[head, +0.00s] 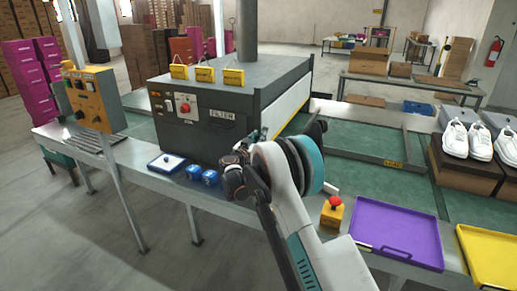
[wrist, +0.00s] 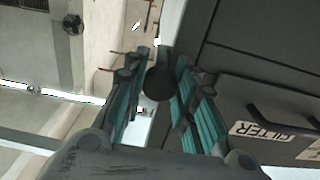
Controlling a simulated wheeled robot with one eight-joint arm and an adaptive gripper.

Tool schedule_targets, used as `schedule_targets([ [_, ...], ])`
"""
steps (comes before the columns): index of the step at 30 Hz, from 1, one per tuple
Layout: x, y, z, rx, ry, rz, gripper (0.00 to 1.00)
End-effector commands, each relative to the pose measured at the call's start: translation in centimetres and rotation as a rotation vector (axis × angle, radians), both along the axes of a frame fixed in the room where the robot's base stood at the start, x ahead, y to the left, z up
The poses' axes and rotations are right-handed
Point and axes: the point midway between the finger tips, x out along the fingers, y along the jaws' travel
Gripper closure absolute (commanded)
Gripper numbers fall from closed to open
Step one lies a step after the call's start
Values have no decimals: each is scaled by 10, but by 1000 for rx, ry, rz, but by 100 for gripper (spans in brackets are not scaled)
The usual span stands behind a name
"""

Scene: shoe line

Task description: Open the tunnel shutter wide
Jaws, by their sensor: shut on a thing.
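The tunnel (head: 185,132) is a big dark grey box over the green conveyor, with a FILTER drawer on its front. Its right end shows a pale panel with a yellow edge (head: 290,104), perhaps the shutter; how far it is open I cannot tell. My gripper (head: 249,143) is at the tunnel's front right corner. In the wrist view my gripper (wrist: 158,76) has its teal-padded fingers on both sides of a round black knob (wrist: 159,84), shut on it. The tunnel's dark front (wrist: 255,62) is to the right there. In the head view the knob is hidden.
Blue blocks (head: 203,175) and a blue-edged tray (head: 166,163) lie in front of the tunnel. A red stop button (head: 335,203), a purple tray (head: 398,232) and a yellow tray (head: 488,254) are to the right. White shoes (head: 455,139) sit on brown boxes.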

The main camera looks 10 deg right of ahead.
Motion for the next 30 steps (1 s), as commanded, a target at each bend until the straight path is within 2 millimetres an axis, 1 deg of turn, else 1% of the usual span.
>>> schedule_targets([
  [1,0,0,19,-1,-1,1,100],
  [3,0,0,35,-1,0,1,100],
  [6,0,0,53,-1,0,1,100],
  [9,0,0,66,-1,0,1,100],
  [15,0,0,78,-1,0,1,100],
  [25,0,0,78,-1,0,1,100],
  [26,0,1,78,-1,0,1,72],
  [27,0,1,78,-1,0,1,63],
  [28,0,0,78,-1,0,1,56],
  [29,0,0,78,-1,0,1,53],
  [30,0,0,78,-1,0,1,53],
])
